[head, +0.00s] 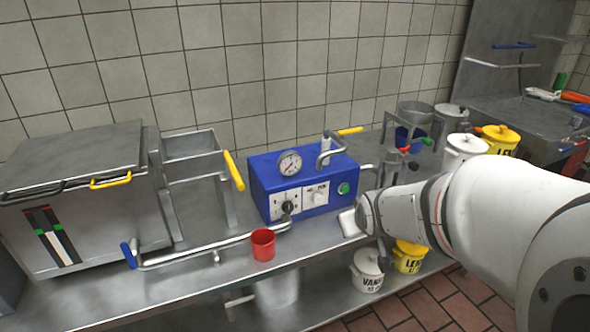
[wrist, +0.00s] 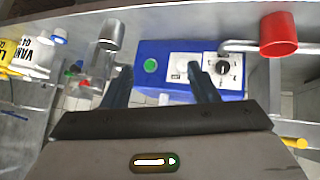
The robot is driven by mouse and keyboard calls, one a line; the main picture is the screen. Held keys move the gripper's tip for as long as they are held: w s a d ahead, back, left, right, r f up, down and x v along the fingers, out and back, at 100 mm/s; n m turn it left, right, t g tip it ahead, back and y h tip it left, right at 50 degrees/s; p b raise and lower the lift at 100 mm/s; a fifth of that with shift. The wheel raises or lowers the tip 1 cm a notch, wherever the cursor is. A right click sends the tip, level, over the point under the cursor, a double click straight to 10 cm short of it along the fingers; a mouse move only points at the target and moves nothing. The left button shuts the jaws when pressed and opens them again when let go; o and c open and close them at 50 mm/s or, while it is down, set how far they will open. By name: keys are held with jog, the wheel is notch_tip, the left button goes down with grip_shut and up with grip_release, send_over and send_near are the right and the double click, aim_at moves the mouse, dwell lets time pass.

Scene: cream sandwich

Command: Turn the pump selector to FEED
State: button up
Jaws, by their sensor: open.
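The blue pump box (head: 262,172) stands on the steel counter with a round gauge (head: 290,163) on top. Its front has a plate with a black knob (head: 287,208), a plate with a pale knob (head: 317,196) and a green button (head: 343,188). The plate lettering is too small to read, so I cannot tell which setting either knob points to. In the wrist view the black knob (wrist: 223,68), pale knob (wrist: 193,69) and green button (wrist: 150,65) show beyond my gripper (wrist: 160,70). My gripper is open and empty, its right finger overlapping the pale-knob plate.
A red cup (head: 263,245) stands at the counter's front edge, left of the box's front. A steel pipe (head: 200,252) with a blue handle runs along the front. Lidded pots (head: 465,150) stand right, behind my arm. White and yellow buckets (head: 367,271) are below.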

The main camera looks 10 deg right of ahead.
aim_at(319, 201)
jog(key=w+f+n+t+y+b, duration=0.1)
jog(key=w+f+t+b, duration=0.1)
jog(key=w+f+b, duration=0.1)
jog(key=w+a+f+n+t+y+b, duration=0.1)
jog(key=w+f+n+t+y+b, duration=0.1)
jog(key=w+f+t+b, duration=0.1)
jog(key=w+f+n+t+y+b, duration=0.2)
jog(key=w+f+b, duration=0.1)
jog(key=w+f, duration=0.2)
jog(key=shift+w+a+t+b, duration=0.2)
jog(key=shift+w+t+b, duration=0.15)
jog(key=shift+w, duration=0.55)
jog(key=shift+w+a+f+n+t+y+b, duration=0.15)
jog(key=shift+a+f+n+t+y+b, duration=0.2)
jog(key=shift+n+y, duration=0.3)
jog(key=shift+w+a+r+y, duration=0.15)
jog(key=shift+w+y, duration=0.1)
jog(key=shift+w, duration=0.25)
jog(key=x, duration=0.6)
jog(key=shift+w+a+b, duration=0.1)
jog(key=shift+w+b, duration=0.2)
jog(key=shift+w, duration=0.05)
jog(key=shift+c, duration=0.3)
jog(key=c, duration=0.9)
